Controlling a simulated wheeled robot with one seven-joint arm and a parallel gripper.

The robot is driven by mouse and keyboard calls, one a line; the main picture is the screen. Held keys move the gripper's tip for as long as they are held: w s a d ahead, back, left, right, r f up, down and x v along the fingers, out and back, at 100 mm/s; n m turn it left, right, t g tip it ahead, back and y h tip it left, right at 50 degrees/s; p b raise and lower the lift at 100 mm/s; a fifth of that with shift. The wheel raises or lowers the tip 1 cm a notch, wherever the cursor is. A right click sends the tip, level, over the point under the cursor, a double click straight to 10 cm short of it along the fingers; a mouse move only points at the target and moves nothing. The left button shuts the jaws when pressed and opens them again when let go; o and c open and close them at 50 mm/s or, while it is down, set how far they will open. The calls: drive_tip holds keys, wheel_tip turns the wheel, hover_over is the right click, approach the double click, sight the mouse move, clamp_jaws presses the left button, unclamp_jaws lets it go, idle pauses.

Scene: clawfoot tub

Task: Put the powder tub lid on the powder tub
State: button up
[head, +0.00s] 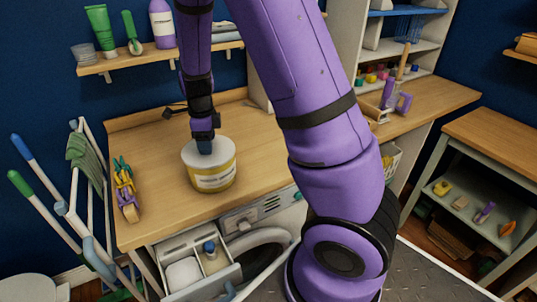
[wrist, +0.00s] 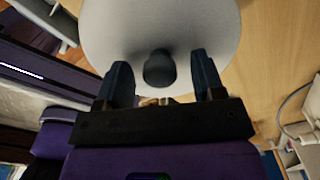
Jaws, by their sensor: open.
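The powder tub (head: 212,179) is yellow and white with a label, and stands upright on the wooden counter. The powder tub lid (head: 222,149) is a pale grey-white disc lying on top of the tub; whether it is fully seated I cannot tell. In the wrist view the lid (wrist: 160,25) fills the upper middle, with its dark round knob (wrist: 159,68) facing me. My gripper (head: 205,143) is right above the lid. In the wrist view my gripper's (wrist: 160,66) two blue fingers are apart, one on either side of the knob, with gaps showing.
Pegs or clips in a small holder (head: 126,190) stand at the counter's left. A drying rack (head: 88,160) is beyond that edge. Below is a washing machine with an open drawer (head: 203,267). A shelf (head: 150,60) with bottles hangs behind.

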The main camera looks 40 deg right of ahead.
idle(0.4)
drive_tip(key=shift+r, duration=3.95)
drive_tip(key=shift+r, duration=0.1)
wheel_tip(320, 180, up, 11)
